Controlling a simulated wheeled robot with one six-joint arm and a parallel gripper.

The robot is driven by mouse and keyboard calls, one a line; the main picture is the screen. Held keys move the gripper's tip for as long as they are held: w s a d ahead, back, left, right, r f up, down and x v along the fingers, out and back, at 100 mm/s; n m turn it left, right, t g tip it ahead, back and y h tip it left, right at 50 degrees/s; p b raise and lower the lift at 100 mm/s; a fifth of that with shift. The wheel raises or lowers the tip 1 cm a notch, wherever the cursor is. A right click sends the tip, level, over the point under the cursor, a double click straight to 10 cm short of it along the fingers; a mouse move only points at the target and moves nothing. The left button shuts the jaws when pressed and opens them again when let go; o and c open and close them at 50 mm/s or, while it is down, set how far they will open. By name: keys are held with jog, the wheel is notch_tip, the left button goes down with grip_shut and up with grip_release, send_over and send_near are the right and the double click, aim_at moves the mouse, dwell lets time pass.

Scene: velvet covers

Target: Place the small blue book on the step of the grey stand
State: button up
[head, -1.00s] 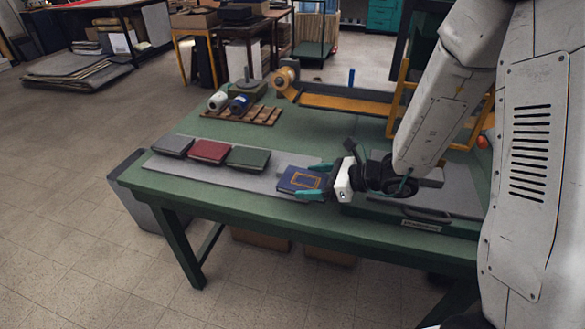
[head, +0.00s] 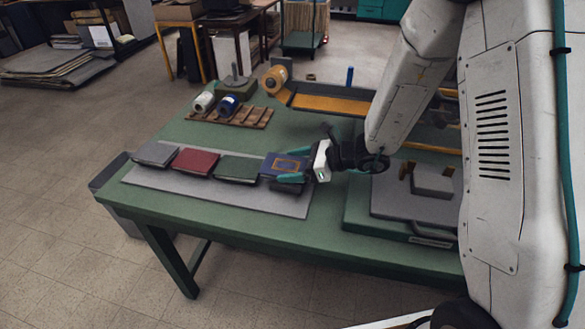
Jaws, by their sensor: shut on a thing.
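The small blue book (head: 283,163) has a gold frame on its cover and is held by its right side. My gripper (head: 297,165), with teal fingers, is shut on it. The book appears a little above the grey mat (head: 270,200), with a dark patch, perhaps its shadow, beneath it. The grey stand (head: 388,196) is to the right of my gripper, on a green base, with a raised grey block (head: 433,180) on it. My arm and body hide its right part.
A grey book (head: 155,153), a red book (head: 196,160) and a green book (head: 237,168) lie in a row left of the blue one. Behind are a wooden rack (head: 235,116) with rolls and a tape dispenser (head: 275,79). The green table (head: 325,222) is bare between mat and stand.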

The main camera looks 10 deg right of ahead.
jog(key=shift+w+f, duration=0.2)
jog(key=shift+f, duration=1.6)
jog(key=shift+f, duration=0.15)
jog(key=o, duration=1)
